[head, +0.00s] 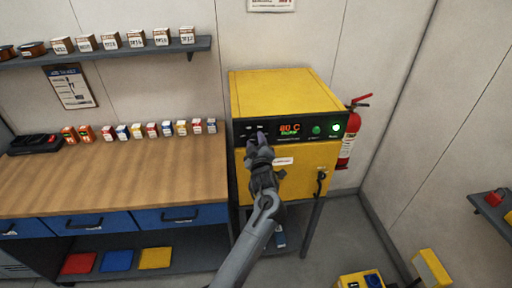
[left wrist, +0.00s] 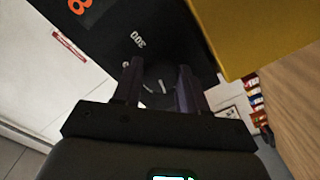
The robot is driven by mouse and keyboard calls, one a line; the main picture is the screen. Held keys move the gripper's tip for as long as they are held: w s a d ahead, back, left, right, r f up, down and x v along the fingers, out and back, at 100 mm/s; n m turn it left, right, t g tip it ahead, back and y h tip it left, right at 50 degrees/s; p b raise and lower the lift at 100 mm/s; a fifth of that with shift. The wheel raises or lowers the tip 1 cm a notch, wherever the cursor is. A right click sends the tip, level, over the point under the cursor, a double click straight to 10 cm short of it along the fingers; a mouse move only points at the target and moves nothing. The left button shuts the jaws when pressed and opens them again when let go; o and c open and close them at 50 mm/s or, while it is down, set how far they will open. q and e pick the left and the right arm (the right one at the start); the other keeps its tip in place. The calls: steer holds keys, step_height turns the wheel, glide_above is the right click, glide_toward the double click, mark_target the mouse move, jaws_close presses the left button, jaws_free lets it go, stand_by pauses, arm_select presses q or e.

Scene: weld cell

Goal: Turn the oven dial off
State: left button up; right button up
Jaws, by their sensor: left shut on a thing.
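The yellow oven (head: 285,97) stands on legs against the back wall, with a black control panel (head: 333,128) on its front. My left gripper (head: 260,139) is at the left part of the panel and covers the dial in the head view. In the left wrist view the dark dial (left wrist: 155,87) with pale marks sits between my two fingers, which are shut on it. A 300 mark (left wrist: 138,40) shows beside it. My right gripper is not in view.
A red fire extinguisher (head: 350,135) hangs right of the oven. A wooden workbench (head: 150,165) with several small boxes stands to the left, below a wall shelf (head: 130,52). A yellow device (head: 362,279) is at the lower right.

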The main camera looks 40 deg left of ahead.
arm_select(q)
steer(key=n+b, duration=0.1)
steer(key=n, duration=0.1)
steer(key=shift+n, duration=0.3)
steer(key=shift+n+b, duration=0.3)
steer(key=shift+b, duration=0.1)
steer(key=o, duration=1)
steer(key=shift+o, duration=0.2)
steer(key=shift+r, duration=0.1)
